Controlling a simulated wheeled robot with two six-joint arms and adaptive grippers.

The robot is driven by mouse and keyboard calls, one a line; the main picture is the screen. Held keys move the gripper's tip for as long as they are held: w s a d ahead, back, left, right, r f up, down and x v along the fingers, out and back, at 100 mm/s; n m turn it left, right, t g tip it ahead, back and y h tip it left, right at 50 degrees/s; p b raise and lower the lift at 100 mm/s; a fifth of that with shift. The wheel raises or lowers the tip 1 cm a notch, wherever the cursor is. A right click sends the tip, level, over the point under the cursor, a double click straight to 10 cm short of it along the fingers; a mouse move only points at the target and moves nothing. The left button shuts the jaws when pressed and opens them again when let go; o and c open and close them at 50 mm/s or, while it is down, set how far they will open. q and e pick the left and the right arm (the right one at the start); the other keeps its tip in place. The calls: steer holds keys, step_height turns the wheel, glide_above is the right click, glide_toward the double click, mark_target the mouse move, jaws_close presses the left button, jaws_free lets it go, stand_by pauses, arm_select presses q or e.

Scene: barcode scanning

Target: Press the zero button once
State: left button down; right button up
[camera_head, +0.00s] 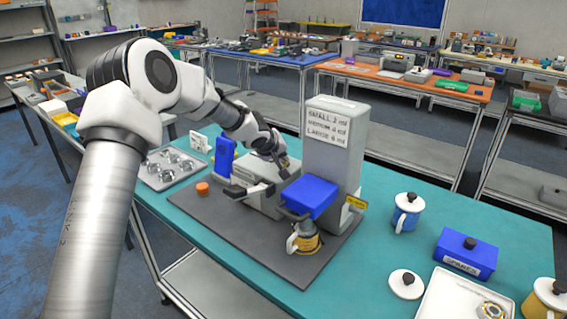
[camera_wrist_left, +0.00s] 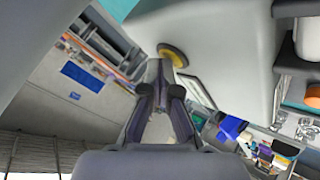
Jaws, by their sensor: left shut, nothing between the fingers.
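My left gripper (camera_head: 280,172) reaches in over a low light-grey device (camera_head: 262,196) at the foot of the tall grey machine. In the left wrist view its fingers (camera_wrist_left: 157,72) are shut with nothing between them. A round yellow button (camera_wrist_left: 173,55) sits on a light-grey surface just past the fingertips. Whether the tips touch it cannot be told. No label on it is readable. In the head view, the gripper and wrist largely cover that spot. My right gripper is not in view.
The tall grey machine (camera_head: 338,128) carries a size list and a blue box (camera_head: 309,196) over a yellow mug (camera_head: 304,240). A blue upright object (camera_head: 225,156) and an orange cap (camera_head: 202,189) stand left. A blue mug (camera_head: 406,214) and blue box (camera_head: 465,256) are right.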

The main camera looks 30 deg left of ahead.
arm_select(q)
steer(key=shift+r+p, duration=0.65)
steer(key=shift+r, duration=0.2)
steer(key=shift+w+r+p, duration=0.1)
steer(key=shift+r+p, duration=0.45)
step_height(320, 180, up, 4)
steer(key=p, duration=0.3)
steer(key=shift+f, duration=0.1)
